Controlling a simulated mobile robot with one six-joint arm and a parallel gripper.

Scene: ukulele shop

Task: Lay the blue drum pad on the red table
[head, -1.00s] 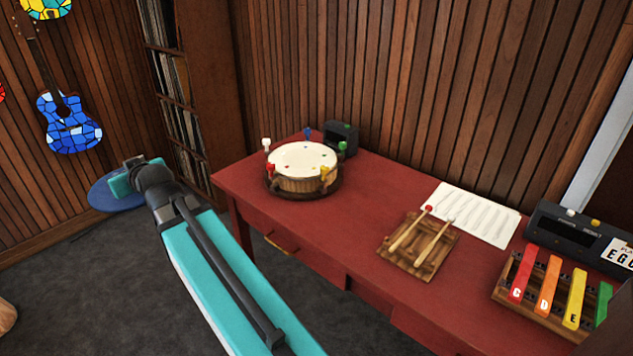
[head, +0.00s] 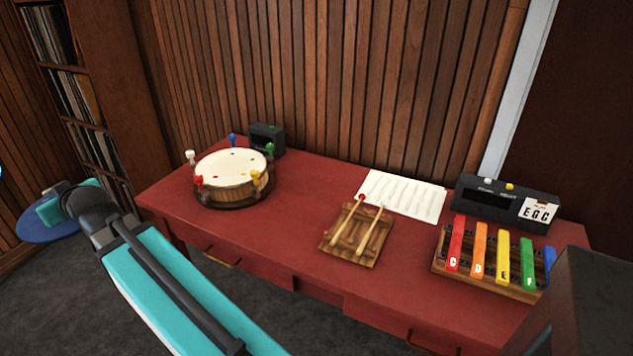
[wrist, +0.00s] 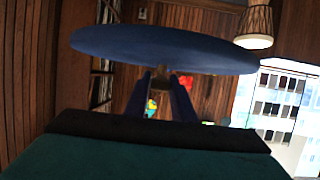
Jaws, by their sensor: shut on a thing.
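The blue drum pad (head: 48,228) is a flat round disc at the left edge of the head view, beyond the end of my arm. It fills the upper part of the wrist view (wrist: 160,48). The fingertips are hidden behind my arm in the head view. The red table (head: 290,232) stands against the slatted wall, to the right of my gripper.
A drum with coloured pegs (head: 230,172) and a small dark box (head: 266,139) stand at the table's left end. Mallets on a wooden rack (head: 355,235), a paper sheet (head: 402,196), a black device (head: 507,203) and a coloured xylophone (head: 492,262) lie rightward. The table's front middle is bare.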

